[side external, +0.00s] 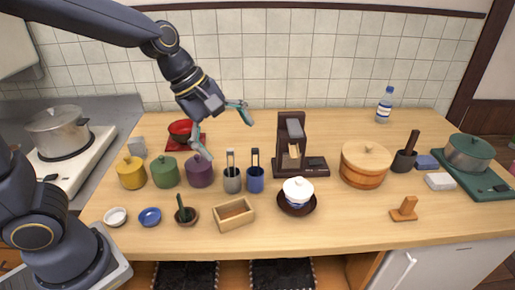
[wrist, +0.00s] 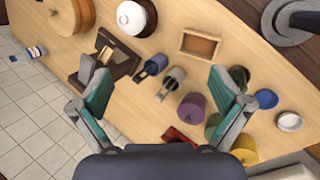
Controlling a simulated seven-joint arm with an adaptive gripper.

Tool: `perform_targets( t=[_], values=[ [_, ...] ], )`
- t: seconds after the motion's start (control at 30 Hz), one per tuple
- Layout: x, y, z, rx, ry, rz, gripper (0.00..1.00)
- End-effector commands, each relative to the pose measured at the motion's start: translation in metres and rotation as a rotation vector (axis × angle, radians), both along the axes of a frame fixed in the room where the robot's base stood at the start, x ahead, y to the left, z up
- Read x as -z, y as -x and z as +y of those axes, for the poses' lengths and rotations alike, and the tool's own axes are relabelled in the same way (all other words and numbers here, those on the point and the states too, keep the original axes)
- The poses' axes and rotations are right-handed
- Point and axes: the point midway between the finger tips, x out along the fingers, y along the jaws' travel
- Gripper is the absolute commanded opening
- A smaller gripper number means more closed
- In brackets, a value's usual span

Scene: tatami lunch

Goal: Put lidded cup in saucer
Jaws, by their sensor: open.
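The lidded cup (side external: 298,188) is white with a blue-patterned lower part and a pale lid. It appears upright in the dark brown round saucer (side external: 285,205), near the front middle of the counter. In the wrist view the cup's white lid (wrist: 131,17) shows at the top, with the saucer's dark rim (wrist: 151,18) around part of it. My gripper (side external: 224,133) is open and empty, high above the counter, behind and to the left of the cup. Its two teal fingers also show wide apart in the wrist view (wrist: 160,88).
A grey holder (side external: 232,179) and a blue holder (side external: 255,179) stand left of the cup, near a wooden box (side external: 234,215). A brown stand (side external: 290,145) rises behind it. A wooden tub (side external: 365,166) is to the right. Counter in front of the saucer is clear.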

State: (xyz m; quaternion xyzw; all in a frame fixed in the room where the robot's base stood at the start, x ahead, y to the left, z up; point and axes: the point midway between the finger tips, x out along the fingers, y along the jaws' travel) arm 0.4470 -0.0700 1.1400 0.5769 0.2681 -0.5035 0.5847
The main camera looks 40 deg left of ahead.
Motion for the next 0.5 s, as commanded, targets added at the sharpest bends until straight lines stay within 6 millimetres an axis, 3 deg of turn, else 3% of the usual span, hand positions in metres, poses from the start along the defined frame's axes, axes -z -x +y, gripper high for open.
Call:
perform_targets(
  t=[0.1, 0.2, 0.33, 0.5],
  values=[
    [-0.024, 0.054, 0.026, 0.423, -0.234, -0.174, 1.0],
    [-0.03, 0.091, 0.044, 0.733, -0.455, -0.261, 1.0],
    [-0.03, 0.122, 0.061, 1.006, -0.676, -0.297, 1.0],
    [-0.028, 0.137, 0.07, 1.151, -0.792, -0.293, 1.0]
  ],
)
